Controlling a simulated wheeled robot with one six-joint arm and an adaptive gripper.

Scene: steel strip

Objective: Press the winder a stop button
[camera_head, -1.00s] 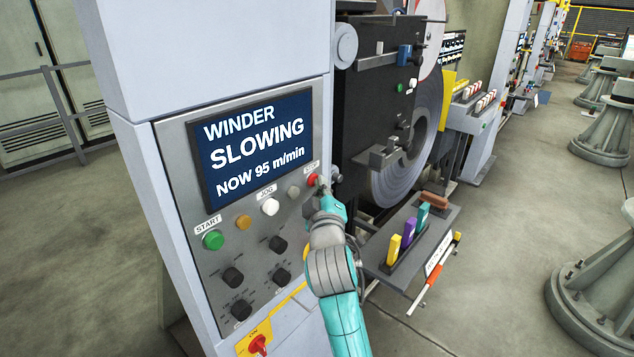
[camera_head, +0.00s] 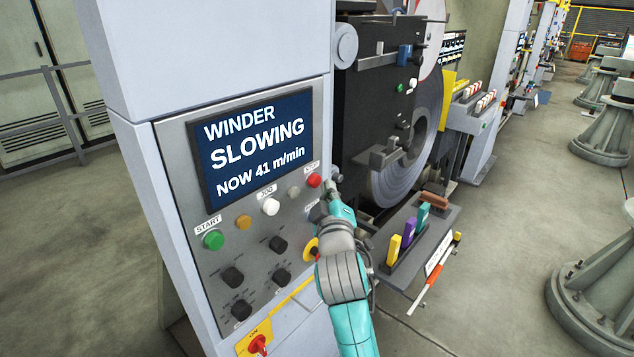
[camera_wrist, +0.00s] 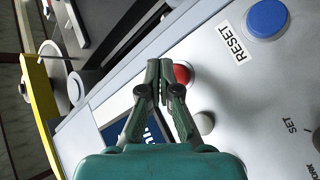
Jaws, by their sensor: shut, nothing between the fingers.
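The winder control panel (camera_head: 222,262) fills the left middle of the head view. Its red stop button (camera_head: 314,181) sits at the upper right of the button row under a label. The screen (camera_head: 257,147) reads "WINDER SLOWING NOW 41 m/min". My gripper (camera_head: 331,184) is just right of the red button, apart from it in the head view. In the wrist view my gripper (camera_wrist: 158,66) is shut and empty, and the red button (camera_wrist: 182,74) shows beside the fingertips, partly hidden by them.
Green start (camera_head: 213,240), orange (camera_head: 243,222) and white jog (camera_head: 270,207) buttons lie left of the red one. A blue button (camera_wrist: 266,18) marked RESET shows in the wrist view. A tool tray (camera_head: 436,228) stands right of the arm.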

